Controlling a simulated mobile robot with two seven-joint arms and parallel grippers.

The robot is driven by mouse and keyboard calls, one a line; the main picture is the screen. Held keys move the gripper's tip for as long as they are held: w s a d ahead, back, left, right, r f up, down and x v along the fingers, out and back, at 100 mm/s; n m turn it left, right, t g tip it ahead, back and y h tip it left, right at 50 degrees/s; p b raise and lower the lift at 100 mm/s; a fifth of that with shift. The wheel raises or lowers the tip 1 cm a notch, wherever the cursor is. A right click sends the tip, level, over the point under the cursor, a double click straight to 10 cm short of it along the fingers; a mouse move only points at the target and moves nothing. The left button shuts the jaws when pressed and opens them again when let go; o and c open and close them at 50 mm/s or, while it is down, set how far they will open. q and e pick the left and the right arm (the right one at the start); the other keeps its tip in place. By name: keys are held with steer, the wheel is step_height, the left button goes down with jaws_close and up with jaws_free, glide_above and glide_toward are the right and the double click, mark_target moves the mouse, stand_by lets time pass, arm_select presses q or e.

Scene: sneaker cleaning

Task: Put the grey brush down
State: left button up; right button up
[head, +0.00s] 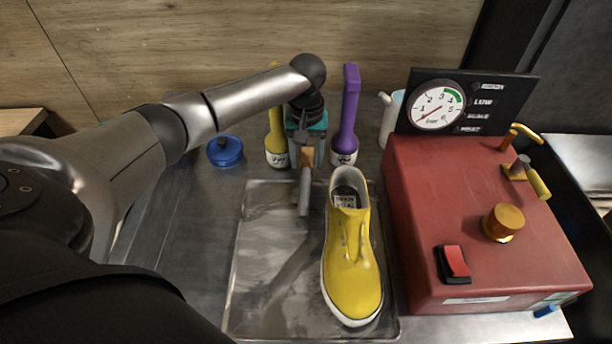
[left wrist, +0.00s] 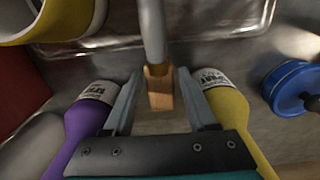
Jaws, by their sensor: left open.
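The grey brush (head: 304,196) shows a grey handle and a tan block, and its handle reaches over the back edge of the metal tray (head: 262,262). My left gripper (head: 306,152) is open at the tan end, behind the tray. In the left wrist view the brush's tan block (left wrist: 160,92) sits between the two spread fingers (left wrist: 160,82), with gaps on both sides. Whether the brush rests fully on the surface is hard to tell. My right gripper is not in view.
A yellow bottle (head: 276,140) and a purple bottle (head: 346,125) stand close on either side of my left gripper. A yellow sneaker (head: 350,265) lies on the tray's right part. A blue lidded pot (head: 225,151) is at left, a red machine (head: 470,220) at right.

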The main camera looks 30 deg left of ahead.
arm_select(q)
steer(key=shift+f, duration=0.15)
jaws_close()
stand_by(0.4)
